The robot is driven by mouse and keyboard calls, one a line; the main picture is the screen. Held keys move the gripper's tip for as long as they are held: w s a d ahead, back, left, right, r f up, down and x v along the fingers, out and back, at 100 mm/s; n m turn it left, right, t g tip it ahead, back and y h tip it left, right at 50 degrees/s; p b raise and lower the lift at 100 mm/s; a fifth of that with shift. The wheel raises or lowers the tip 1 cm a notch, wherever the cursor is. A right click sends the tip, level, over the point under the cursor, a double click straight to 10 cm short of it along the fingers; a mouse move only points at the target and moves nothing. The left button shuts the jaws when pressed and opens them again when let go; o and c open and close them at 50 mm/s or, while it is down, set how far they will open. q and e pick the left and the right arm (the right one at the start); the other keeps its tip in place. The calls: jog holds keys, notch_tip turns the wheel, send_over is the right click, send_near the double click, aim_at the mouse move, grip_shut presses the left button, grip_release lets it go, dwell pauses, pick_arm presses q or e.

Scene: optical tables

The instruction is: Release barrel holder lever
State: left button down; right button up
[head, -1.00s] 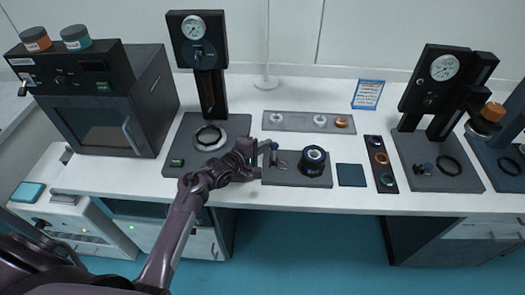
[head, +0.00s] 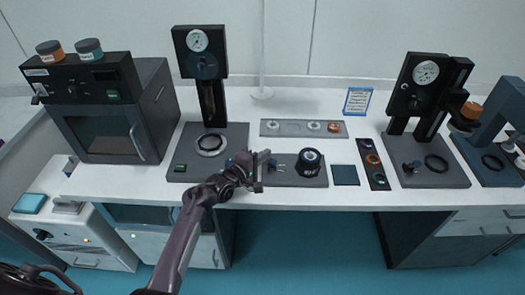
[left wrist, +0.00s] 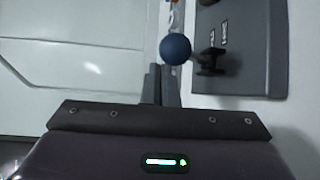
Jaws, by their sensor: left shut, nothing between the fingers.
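The barrel holder is a dark grey plate (head: 313,181) on the bench, with a round black-and-blue barrel (head: 308,163) on its right half. Its lever ends in a blue ball knob (head: 272,162), near the plate's left side. In the left wrist view the knob (left wrist: 175,49) sits just beyond my fingertips. A thin rod runs from it to a small black mount (left wrist: 212,61) on the plate (left wrist: 240,70). My left gripper (head: 262,171) is shut and empty, beside the knob at its left; contact cannot be told. My right gripper is not in view.
A gauge press (head: 200,65) stands behind and left of my left gripper. A grey tray of small parts (head: 290,129) lies behind the holder. A dark blue pad (head: 345,175) and a strip of rings (head: 373,165) lie to its right.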

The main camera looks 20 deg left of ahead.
pick_arm(q)
jog(key=shift+s+a, duration=0.2)
jog(key=shift+s, duration=0.15)
jog(key=b+v, duration=0.1)
jog(key=v, duration=0.6)
